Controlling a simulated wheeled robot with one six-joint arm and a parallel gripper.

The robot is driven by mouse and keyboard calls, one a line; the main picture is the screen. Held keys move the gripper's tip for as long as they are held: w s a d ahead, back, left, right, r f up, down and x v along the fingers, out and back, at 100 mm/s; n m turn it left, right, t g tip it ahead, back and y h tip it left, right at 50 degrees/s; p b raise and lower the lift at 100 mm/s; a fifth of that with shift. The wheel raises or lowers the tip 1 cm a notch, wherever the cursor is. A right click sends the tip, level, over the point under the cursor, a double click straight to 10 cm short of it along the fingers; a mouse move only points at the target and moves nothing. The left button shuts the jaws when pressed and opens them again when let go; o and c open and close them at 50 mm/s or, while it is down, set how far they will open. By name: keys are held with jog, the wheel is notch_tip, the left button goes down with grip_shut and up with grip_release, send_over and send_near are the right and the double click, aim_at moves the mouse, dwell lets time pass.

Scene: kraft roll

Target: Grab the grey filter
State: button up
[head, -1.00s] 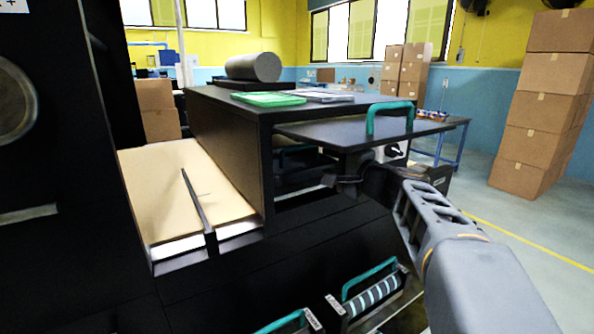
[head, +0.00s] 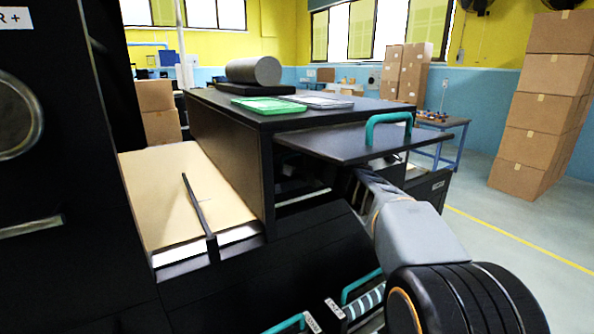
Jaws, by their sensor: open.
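A flat grey panel (head: 318,101), which looks like the grey filter, lies on top of the black machine housing (head: 225,140). A similar green panel (head: 268,105) lies just left of it. A grey cylinder (head: 254,70) lies on a dark base behind them. My arm reaches in from the lower right, and its far end goes under the raised black flap with a teal handle (head: 388,120). My gripper is hidden there, below and in front of the grey panel, so its fingers do not show.
The flap sticks out to the right above my arm. Pale sheets (head: 170,195) lie in a slot at the left. Teal-handled drawers (head: 360,297) sit low in front. Stacked cardboard boxes (head: 540,110) stand at the right, with open floor before them.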

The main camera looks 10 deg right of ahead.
jog(key=shift+w, duration=0.1)
grip_shut()
dwell(0.4)
